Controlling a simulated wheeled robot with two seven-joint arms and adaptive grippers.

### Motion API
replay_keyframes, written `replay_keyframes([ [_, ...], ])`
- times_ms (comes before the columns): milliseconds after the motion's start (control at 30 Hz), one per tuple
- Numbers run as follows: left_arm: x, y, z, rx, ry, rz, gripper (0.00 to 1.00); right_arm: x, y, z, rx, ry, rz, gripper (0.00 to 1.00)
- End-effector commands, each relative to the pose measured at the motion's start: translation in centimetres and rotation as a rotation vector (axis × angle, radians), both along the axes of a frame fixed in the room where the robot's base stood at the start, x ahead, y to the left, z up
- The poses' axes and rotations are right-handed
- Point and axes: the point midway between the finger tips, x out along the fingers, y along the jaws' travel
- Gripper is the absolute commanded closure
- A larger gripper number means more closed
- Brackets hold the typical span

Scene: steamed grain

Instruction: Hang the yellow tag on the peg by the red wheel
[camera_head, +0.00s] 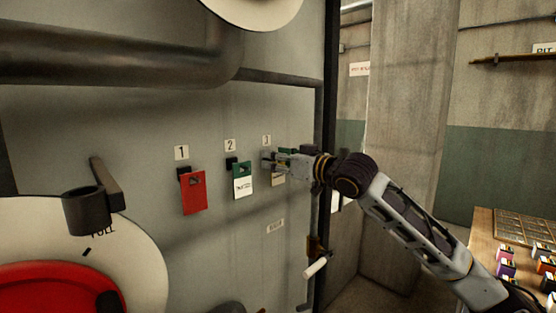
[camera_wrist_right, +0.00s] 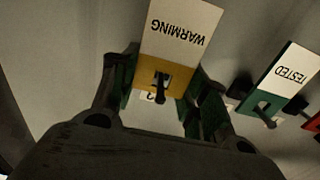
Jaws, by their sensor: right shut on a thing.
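The yellow tag (camera_wrist_right: 177,75) has a white part reading WARMING. In the right wrist view it lies between the two fingers of my right gripper (camera_wrist_right: 160,95), which is shut on it. A dark peg shows at the tag's hole; I cannot tell how far it passes through. In the head view my right gripper (camera_head: 275,162) is at the third labelled peg position on the grey panel, and only the tag's pale lower part (camera_head: 279,181) shows below it. The red wheel (camera_head: 40,288) is at the lower left, partly out of frame. My left gripper is not in view.
A red tag (camera_head: 194,195) hangs under label 1 and a green-and-white tag (camera_head: 242,182) under label 2, close left of my gripper. A dark cylinder on a bracket (camera_head: 86,212) juts out above the red wheel. A table (camera_head: 485,222) with small coloured items stands at the right.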

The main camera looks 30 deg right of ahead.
Motion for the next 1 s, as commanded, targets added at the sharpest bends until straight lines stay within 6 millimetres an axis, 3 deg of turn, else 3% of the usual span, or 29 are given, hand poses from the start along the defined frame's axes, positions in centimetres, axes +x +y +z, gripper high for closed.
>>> replay_keyframes([
  [1000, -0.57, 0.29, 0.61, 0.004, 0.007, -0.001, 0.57, 0.00, 0.01, 0.41, 0.000, 0.000, 0.000, 0.79],
])
